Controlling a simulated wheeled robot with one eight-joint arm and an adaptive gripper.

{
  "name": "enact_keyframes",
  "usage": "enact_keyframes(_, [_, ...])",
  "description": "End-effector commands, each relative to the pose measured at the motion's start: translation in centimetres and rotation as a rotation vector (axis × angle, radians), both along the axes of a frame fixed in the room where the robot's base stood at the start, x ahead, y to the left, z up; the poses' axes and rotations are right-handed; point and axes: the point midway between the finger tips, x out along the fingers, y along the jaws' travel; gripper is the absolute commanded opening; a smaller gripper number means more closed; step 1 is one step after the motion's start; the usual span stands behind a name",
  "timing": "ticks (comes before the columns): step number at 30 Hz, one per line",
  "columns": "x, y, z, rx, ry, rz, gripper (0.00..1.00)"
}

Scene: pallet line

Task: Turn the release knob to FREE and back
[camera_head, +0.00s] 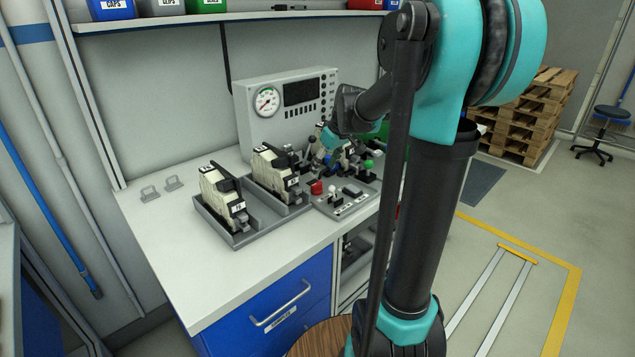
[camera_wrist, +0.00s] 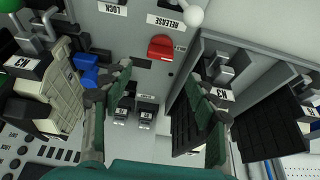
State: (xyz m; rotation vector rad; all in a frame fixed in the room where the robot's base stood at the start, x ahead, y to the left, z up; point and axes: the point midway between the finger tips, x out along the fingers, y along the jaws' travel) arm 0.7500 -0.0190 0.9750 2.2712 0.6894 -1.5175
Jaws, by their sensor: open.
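A red knob (camera_wrist: 160,47) sits on the grey control panel (camera_wrist: 130,45) in the wrist view, with a RELEASE label (camera_wrist: 165,21) close to it. The red knob also shows in the head view (camera_head: 316,187), at the left end of the panel on the bench. Its exact turn position is too small to read. My gripper (camera_wrist: 160,80) is open and empty in the wrist view, its two green fingers apart on either side of the space below the red knob. Neither finger touches the knob. In the head view, my arm partly hides the gripper.
Cream blocks (camera_head: 222,199) with black parts sit in grey trays at left. A blue part (camera_wrist: 88,70) is close to my left finger. The gauge console (camera_head: 288,105) stands behind. The bench front-left (camera_head: 210,285) is clear.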

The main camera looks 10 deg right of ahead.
Motion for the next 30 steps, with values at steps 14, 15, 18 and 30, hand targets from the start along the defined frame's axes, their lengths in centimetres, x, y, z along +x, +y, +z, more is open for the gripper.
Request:
enact_keyframes(14, [2.3,1.5,-6.6,0.001,-0.001,-0.001,0.59])
enact_keyframes(15, [2.4,1.6,-6.8,0.001,-0.001,-0.001,0.59])
enact_keyframes(18, [2.4,1.7,-7.1,0.0,0.0,-0.001,0.59])
enact_keyframes(30, [2.4,1.7,-7.1,0.0,0.0,-0.001,0.41])
